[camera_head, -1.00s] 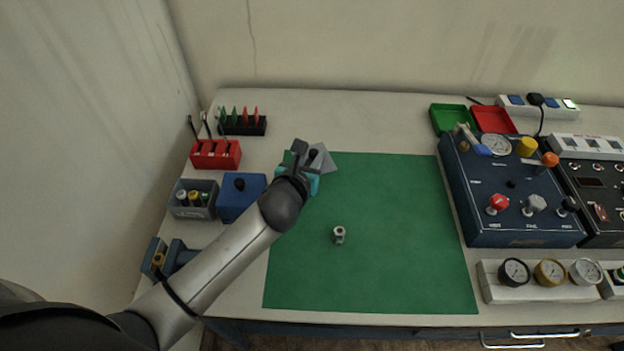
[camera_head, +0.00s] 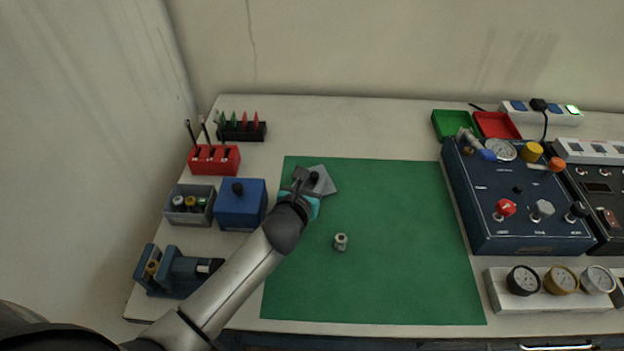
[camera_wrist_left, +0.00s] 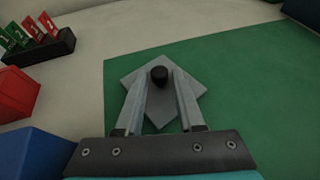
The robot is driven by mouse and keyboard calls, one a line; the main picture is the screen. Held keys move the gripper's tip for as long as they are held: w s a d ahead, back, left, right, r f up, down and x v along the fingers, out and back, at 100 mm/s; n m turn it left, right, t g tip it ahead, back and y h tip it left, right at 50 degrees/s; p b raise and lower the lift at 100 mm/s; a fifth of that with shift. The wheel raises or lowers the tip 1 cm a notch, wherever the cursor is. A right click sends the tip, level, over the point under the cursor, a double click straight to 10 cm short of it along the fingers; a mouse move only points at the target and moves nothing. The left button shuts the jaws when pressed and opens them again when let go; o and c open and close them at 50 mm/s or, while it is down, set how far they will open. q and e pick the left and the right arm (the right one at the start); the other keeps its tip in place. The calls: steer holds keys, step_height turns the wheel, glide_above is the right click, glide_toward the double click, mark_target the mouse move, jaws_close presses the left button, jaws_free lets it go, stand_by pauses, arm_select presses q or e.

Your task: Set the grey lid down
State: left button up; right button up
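The grey lid (camera_head: 325,184) is a square plate with a black knob (camera_wrist_left: 159,75). It lies over the back left part of the green mat and looks flat on it. My left gripper (camera_head: 308,182) is above the lid, its fingers on either side of the knob. The near part of the lid is partly hidden by the fingers. My right gripper is not in view.
The green mat (camera_head: 400,220) is mostly clear, with a small metal fitting (camera_head: 340,242) near its middle. A blue block (camera_head: 240,205) and a grey bin (camera_head: 190,205) stand to the left. A blue gauge panel (camera_head: 520,210) stands to the right.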

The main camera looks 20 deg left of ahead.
arm_select(q)
steer(key=shift+o, duration=1.1)
steer(key=shift+r, duration=0.15)
steer(key=shift+s+r, duration=0.15)
steer(key=shift+s, duration=0.05)
steer(key=p+v, duration=0.3)
steer(key=v, duration=0.8)
steer(key=shift+s+d, duration=0.1)
steer(key=shift+s, duration=0.2)
